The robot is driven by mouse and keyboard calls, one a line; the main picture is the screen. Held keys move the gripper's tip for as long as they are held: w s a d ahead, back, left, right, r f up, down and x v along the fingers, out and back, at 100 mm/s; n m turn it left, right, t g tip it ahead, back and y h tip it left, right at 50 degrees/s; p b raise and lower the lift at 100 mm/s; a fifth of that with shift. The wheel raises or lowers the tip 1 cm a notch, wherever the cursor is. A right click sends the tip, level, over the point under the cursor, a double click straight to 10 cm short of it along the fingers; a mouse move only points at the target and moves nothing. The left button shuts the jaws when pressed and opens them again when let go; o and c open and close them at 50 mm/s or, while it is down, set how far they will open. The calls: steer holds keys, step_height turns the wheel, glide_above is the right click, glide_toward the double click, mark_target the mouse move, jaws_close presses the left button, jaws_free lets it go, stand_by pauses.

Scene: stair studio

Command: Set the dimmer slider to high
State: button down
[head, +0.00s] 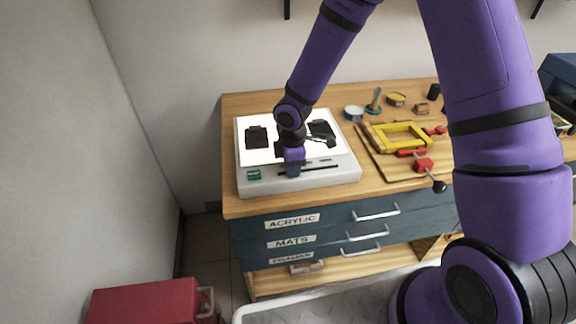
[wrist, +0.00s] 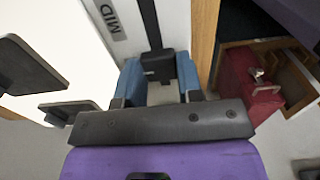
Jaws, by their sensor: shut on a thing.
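A white light box (head: 350,176) with a glowing top lies on the left part of the wooden bench. Its dimmer slot (head: 322,167) is a thin dark line along the front strip, showing to the right of my gripper (head: 292,172). In the wrist view, my gripper's (wrist: 158,82) blue fingers stand on both sides of the black slider knob (wrist: 157,66) and are shut on it. The slot (wrist: 150,22) runs up the picture from the knob, beside a label reading MID (wrist: 108,20). The knob is hidden in the head view.
A green switch (head: 254,175) sits on the box's front left. Dark flat pieces (head: 257,137) lie on the lit top. A yellow frame (head: 402,136) and red clamps (head: 422,165) lie to the right. A red toolbox (head: 143,301) stands at the lower left.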

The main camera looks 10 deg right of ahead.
mark_target(330, 167)
steer(key=d, duration=1.1)
steer(key=shift+s+d, duration=0.15)
steer(key=c, duration=0.8)
jaws_free()
steer(key=shift+d, duration=0.15)
steer(key=shift+o, duration=0.2)
step_height(330, 167, up, 11)
steer(key=shift+f, duration=0.1)
